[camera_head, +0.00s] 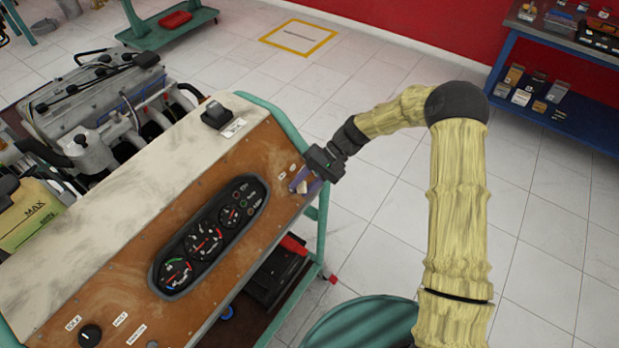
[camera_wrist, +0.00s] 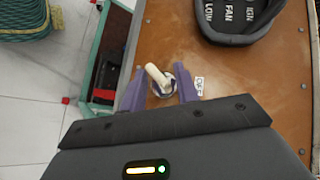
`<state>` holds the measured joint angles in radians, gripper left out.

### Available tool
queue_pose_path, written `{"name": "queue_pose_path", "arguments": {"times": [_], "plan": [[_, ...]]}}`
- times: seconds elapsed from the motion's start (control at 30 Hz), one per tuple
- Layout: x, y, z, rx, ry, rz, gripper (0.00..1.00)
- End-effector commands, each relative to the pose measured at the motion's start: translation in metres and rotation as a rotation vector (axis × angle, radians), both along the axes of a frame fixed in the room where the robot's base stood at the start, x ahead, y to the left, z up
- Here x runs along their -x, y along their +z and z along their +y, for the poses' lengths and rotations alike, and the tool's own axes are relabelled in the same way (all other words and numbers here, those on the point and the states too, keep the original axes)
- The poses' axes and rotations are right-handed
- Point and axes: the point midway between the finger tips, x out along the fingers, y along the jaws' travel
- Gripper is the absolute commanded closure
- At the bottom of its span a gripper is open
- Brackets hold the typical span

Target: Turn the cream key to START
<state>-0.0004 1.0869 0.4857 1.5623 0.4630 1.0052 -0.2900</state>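The cream key (camera_wrist: 157,75) stands in a round silver switch on the brown panel (camera_wrist: 180,30). In the wrist view, its cream head is slanted, with the upper end leaning left. A small white label reading OFF (camera_wrist: 199,84) is on the right of the switch. My gripper (camera_wrist: 159,72) has its two purple fingers apart, one on each side of the key, with visible gaps to it. In the head view, my gripper (camera_head: 304,183) is at the panel's right end, and the key (camera_head: 302,187) shows only as a small cream patch between the fingers.
A dark gauge cluster (camera_head: 208,232) is on the panel left of my gripper. A black knob (camera_head: 90,335) is at the panel's lower left. The green frame (camera_head: 324,218) runs along the panel's right edge. A blue shelf (camera_head: 545,95) with small parts stands at the upper right.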

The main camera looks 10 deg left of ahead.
Motion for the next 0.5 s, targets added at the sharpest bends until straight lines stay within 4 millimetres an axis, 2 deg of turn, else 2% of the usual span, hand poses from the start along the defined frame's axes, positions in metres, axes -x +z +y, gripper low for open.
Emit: {"name": "queue_pose_path", "arguments": {"times": [0.27,0.5], "plan": [[-0.015,0.014,-0.016,0.0,-0.004,-0.003,0.69],[-0.04,0.042,-0.043,0.0,-0.004,-0.004,0.69]]}}
